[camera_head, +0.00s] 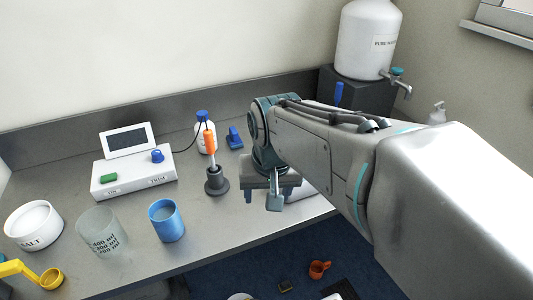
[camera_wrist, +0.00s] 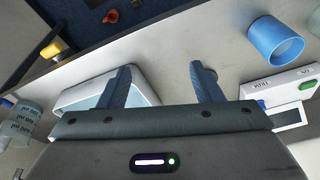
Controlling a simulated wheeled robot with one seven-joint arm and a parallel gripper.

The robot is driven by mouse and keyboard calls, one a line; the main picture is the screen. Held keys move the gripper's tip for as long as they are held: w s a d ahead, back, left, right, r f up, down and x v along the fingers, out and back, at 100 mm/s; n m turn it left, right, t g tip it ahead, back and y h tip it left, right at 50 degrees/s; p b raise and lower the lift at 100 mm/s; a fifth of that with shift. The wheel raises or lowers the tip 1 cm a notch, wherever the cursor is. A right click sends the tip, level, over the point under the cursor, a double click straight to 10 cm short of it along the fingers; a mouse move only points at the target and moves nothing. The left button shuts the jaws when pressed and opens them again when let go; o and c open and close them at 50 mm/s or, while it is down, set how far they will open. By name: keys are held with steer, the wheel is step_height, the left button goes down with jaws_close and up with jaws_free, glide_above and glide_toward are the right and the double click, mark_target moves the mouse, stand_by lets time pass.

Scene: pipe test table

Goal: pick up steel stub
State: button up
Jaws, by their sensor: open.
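I cannot pick out the steel stub in either view; my arm hides part of the table. My gripper (camera_head: 268,196) is over the front part of the table in the head view. In the wrist view its two fingers (camera_wrist: 160,74) stand wide apart, with only bare grey tabletop between their tips. A white shallow tray (camera_wrist: 152,88) lies by the left finger in the wrist view, partly covered by it. A dark grey stand (camera_head: 216,183) with an orange-handled tool (camera_head: 210,142) upright in it is left of my gripper in the head view.
A blue cup (camera_head: 166,221), a clear beaker (camera_head: 101,234), a white salt bowl (camera_head: 34,226) and a white instrument box (camera_head: 134,176) stand to the left. A white-and-blue bottle (camera_head: 205,135) and blue clamp-like object (camera_head: 234,138) are behind. An orange mug (camera_head: 319,269) is below the table's front edge.

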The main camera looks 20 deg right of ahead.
steer(key=w+d+f+m+g+b, duration=0.1)
steer(key=w+d+m, duration=0.6)
steer(key=w+m, duration=0.3)
steer(key=w+d+f+m+g+b, duration=0.1)
steer(key=w+d+f+m+g, duration=0.1)
steer(key=w+d+m, duration=0.75)
steer(key=w+f, duration=0.1)
steer(key=f, duration=0.1)
steer(key=a+f+n, duration=0.1)
steer(key=f, duration=0.2)
steer(key=w+a+f+n, duration=0.1)
steer(key=f, duration=0.1)
steer(key=shift+w+a+f, duration=0.2)
steer(key=shift+w, duration=0.15)
steer(key=shift+s+d+f+p, duration=0.1)
steer(key=shift+f+p, duration=0.25)
steer(key=shift+f, duration=1.05)
steer(key=shift+s+d+f+p, duration=0.1)
steer(key=shift+f+p, duration=0.25)
steer(key=shift+f, duration=1)
steer(key=c, duration=1.2)
